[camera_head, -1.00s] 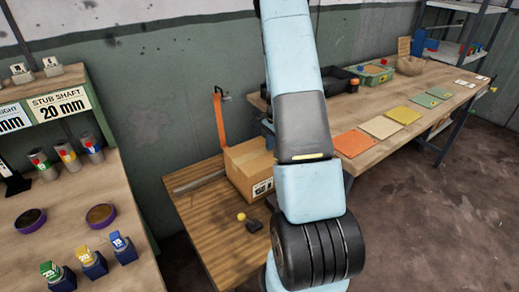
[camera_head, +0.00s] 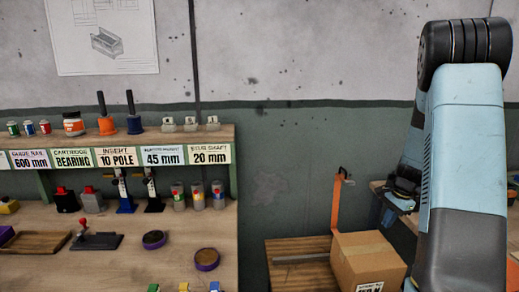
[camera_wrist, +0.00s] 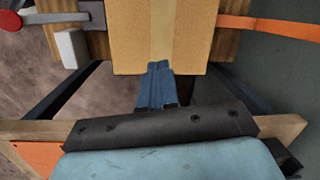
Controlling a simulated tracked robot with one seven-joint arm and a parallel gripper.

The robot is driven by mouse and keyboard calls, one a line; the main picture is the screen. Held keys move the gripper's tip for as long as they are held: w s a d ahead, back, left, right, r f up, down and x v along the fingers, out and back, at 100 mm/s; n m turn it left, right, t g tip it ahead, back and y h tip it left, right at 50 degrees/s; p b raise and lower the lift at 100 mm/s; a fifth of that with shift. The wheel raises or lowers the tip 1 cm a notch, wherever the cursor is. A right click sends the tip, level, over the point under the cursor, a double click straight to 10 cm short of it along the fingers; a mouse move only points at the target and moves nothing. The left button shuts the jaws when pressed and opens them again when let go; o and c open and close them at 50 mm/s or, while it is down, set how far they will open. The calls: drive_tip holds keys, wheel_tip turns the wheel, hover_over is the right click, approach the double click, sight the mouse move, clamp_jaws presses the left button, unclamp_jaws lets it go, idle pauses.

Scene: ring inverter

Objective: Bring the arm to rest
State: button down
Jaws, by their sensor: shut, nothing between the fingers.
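My arm (camera_head: 468,150) stands folded at the right of the head view, with its black ribbed joint at the top. My gripper (camera_head: 387,217) shows beside it, pointing down, partly hidden by the arm. In the wrist view my gripper (camera_wrist: 159,66) has its two blue fingers together with nothing between them. The fingertips overlap the near edge of a cardboard box (camera_wrist: 195,30) in that view; I cannot tell the gap to it. In the head view the gripper appears above and to the right of the box (camera_head: 367,258).
The box stands on a low wooden bench (camera_head: 285,275) beside an orange upright strap (camera_head: 336,205). Another bench edge lies behind my arm at the right.

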drive_tip(key=s+a+r+n+t, duration=0.1)
drive_tip(key=s+a+r+n, duration=0.35)
drive_tip(key=a+r, duration=0.4)
drive_tip(key=s+a+r+n+t, duration=0.1)
drive_tip(key=s+a+r+n, duration=0.35)
drive_tip(key=r, duration=0.75)
drive_tip(key=s+a+r+n+t, duration=0.1)
drive_tip(key=s+a+r+n, duration=0.1)
drive_tip(key=s, duration=0.8)
drive_tip(key=s+a+r+n+t+h, duration=0.1)
drive_tip(key=s+a+r+n+t, duration=0.1)
drive_tip(key=s+a+r, duration=0.3)
drive_tip(key=s+a+n, duration=0.1)
drive_tip(key=s, duration=0.3)
drive_tip(key=shift+s+a+h, duration=0.3)
drive_tip(key=shift+s+a, duration=0.1)
drive_tip(key=c, duration=1.8)
unclamp_jaws()
drive_tip(key=shift+c, duration=0.2)
